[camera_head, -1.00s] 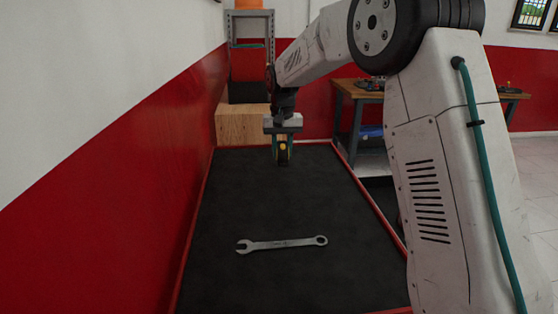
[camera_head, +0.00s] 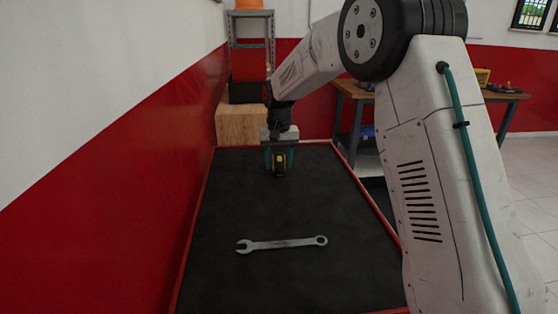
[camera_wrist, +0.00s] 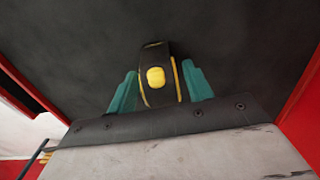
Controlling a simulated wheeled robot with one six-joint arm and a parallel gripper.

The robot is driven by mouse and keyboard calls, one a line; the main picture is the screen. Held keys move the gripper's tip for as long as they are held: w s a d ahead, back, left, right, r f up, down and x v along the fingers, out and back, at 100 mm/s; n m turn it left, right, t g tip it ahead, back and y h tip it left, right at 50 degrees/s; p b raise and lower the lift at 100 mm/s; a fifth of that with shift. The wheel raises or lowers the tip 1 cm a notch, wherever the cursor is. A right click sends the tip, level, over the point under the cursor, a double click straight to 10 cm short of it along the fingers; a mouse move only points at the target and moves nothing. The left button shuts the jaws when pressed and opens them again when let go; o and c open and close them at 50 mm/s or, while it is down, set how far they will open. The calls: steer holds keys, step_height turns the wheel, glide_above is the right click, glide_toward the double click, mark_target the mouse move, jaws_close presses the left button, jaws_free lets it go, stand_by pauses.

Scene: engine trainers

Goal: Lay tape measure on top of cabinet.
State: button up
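The tape measure (camera_head: 280,165) is black with yellow edges and a yellow button. My gripper (camera_head: 279,158) is over the far end of the black-topped cabinet (camera_head: 290,205), with its teal fingers on either side of the tape measure. I cannot tell whether the tape measure touches the top.
A steel wrench (camera_head: 282,244) lies across the nearer part of the cabinet top. A wooden box (camera_head: 242,126) stands beyond the far edge. A red-and-white wall (camera_head: 120,190) runs along the left. A workbench (camera_head: 350,92) stands at the back right.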

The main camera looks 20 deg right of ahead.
mark_target(279, 154)
step_height(279, 154, up, 12)
steer(key=shift+r, duration=0.25)
stand_by(0.4)
steer(key=s+d+r+n, duration=0.1)
steer(key=s+r, duration=0.2)
steer(key=s, duration=0.9)
steer(key=s+d+r, duration=0.1)
steer(key=s+r, duration=0.2)
steer(key=s, duration=1)
steer(key=s+f, duration=0.4)
steer(key=s, duration=0.6)
steer(key=s+d+f+n+t, duration=0.1)
steer(key=s+f, duration=0.4)
steer(key=s, duration=0.5)
steer(key=shift+s+d+f, duration=0.15)
steer(key=shift+s+d, duration=0.05)
steer(key=shift+s, duration=0.15)
